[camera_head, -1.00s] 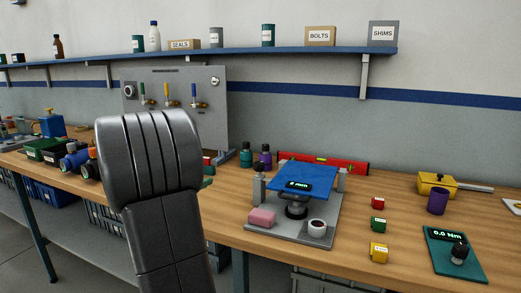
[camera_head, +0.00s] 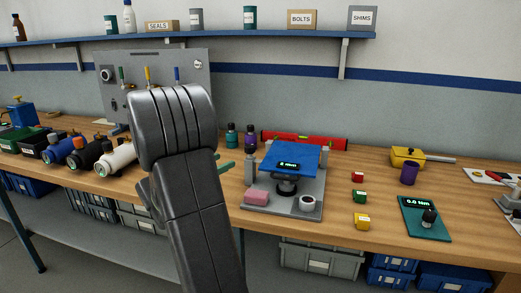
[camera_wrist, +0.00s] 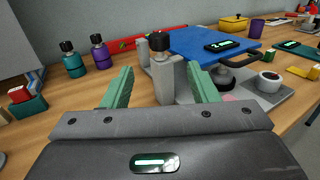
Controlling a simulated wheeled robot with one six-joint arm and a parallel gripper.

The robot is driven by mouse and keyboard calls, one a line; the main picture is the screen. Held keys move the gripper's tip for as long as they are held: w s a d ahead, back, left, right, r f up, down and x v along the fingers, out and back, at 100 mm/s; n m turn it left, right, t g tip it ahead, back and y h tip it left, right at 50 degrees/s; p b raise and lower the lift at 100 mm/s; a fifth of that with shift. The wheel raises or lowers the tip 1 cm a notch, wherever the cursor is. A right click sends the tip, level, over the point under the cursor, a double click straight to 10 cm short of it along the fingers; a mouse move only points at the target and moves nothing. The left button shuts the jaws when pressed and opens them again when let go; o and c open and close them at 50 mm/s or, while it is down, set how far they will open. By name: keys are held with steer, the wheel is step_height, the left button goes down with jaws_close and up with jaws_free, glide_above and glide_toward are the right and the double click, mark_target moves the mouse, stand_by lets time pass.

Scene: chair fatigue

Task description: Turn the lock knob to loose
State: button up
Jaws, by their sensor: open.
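A test fixture with a blue seat plate (camera_head: 290,157) stands on a grey base on the bench. In the wrist view, the plate (camera_wrist: 208,42) lies beyond my gripper, to the right. A black lock knob (camera_wrist: 158,42) sits on top of a grey post at the plate's near left corner. My gripper (camera_wrist: 161,84) is open and empty, its green fingers spread wide. The post and knob show between the fingers in the picture; I see no contact with the knob. In the head view my arm covers most of the gripper.
Teal and purple bottles (camera_head: 251,138) and a red level (camera_head: 320,142) stand behind. Small coloured cubes (camera_head: 360,196) and a teal torque pad (camera_head: 412,230) lie to the right.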

mark_target(246, 151)
steer(key=x, duration=1.3)
steer(key=shift+p, duration=0.4)
steer(key=c, duration=1)
